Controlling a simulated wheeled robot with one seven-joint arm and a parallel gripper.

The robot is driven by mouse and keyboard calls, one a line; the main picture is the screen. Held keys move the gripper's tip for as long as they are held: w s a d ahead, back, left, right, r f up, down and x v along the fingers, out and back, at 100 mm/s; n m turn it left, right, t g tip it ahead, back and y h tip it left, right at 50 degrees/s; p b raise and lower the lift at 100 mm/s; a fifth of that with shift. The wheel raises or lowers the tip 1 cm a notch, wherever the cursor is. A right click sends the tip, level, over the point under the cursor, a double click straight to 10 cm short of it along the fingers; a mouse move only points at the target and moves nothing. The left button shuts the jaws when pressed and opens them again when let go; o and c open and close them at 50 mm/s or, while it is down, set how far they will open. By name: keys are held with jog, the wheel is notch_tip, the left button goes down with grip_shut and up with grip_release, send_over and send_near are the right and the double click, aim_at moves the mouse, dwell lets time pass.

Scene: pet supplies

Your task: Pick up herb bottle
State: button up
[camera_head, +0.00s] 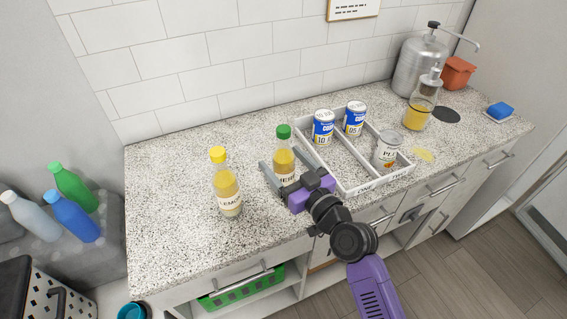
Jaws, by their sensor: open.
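The herb bottle (284,157) stands upright on the speckled counter, with a green cap, yellow contents and a label partly reading "HERB". My gripper (284,172) is open, with one finger to the left of the bottle and the other to its right, near its lower part. The purple gripper body hides the bottle's base. I cannot tell whether the fingers touch it. A similar bottle with a yellow cap, the lemon bottle (226,184), stands upright to the left, apart from my gripper.
A white divided tray (348,181) is close on the right, holding two blue cans (323,127) and a jar (387,150). The counter left of the lemon bottle is clear.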

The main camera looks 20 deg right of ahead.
jog(key=shift+w, duration=0.2)
jog(key=c, duration=1.6)
jog(key=shift+c, duration=0.2)
jog(key=shift+r, duration=0.1)
